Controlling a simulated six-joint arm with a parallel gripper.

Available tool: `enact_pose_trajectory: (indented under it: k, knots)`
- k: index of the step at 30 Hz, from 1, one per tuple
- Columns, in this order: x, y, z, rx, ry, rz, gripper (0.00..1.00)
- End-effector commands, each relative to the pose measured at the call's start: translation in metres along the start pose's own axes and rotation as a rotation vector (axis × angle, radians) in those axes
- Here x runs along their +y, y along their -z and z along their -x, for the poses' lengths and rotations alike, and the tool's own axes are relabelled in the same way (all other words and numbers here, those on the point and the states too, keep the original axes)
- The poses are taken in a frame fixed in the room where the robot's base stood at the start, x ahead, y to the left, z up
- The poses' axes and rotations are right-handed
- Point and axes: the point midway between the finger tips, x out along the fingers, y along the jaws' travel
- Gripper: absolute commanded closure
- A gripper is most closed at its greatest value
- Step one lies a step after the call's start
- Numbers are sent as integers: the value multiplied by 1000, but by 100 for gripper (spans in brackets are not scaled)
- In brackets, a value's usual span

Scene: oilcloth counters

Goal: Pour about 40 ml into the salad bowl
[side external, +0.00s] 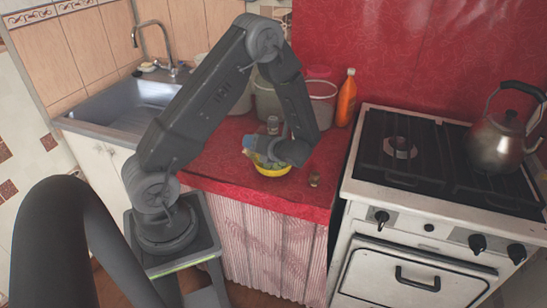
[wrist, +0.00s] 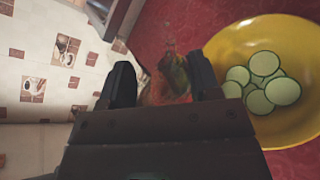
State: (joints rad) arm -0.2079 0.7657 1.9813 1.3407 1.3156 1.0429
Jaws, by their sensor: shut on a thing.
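The salad bowl (side external: 272,171) is yellow and stands on the red counter, partly behind my gripper (side external: 265,150). In the wrist view the bowl (wrist: 222,48) is at the right, with several pale green cucumber slices (wrist: 265,82) in it. My gripper (wrist: 158,85) is shut on a see-through orange and green vessel (wrist: 168,78), which looks like a bottle. The bowl lies just to the right of the fingers there. In the side view a pale blue end (side external: 249,142) shows left of the gripper. The vessel's mouth, its tilt and any liquid cannot be made out.
A sink (side external: 125,105) is left; a stove (side external: 425,165) with a kettle (side external: 500,145) is right.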

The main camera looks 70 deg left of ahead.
Motion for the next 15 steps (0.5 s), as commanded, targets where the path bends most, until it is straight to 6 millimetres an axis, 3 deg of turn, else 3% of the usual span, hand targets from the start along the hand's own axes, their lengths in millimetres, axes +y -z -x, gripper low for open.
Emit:
enact_pose_trajectory:
  k: [15]
  knots:
    - [18, 14, -6, 0, 157, 375, 72]
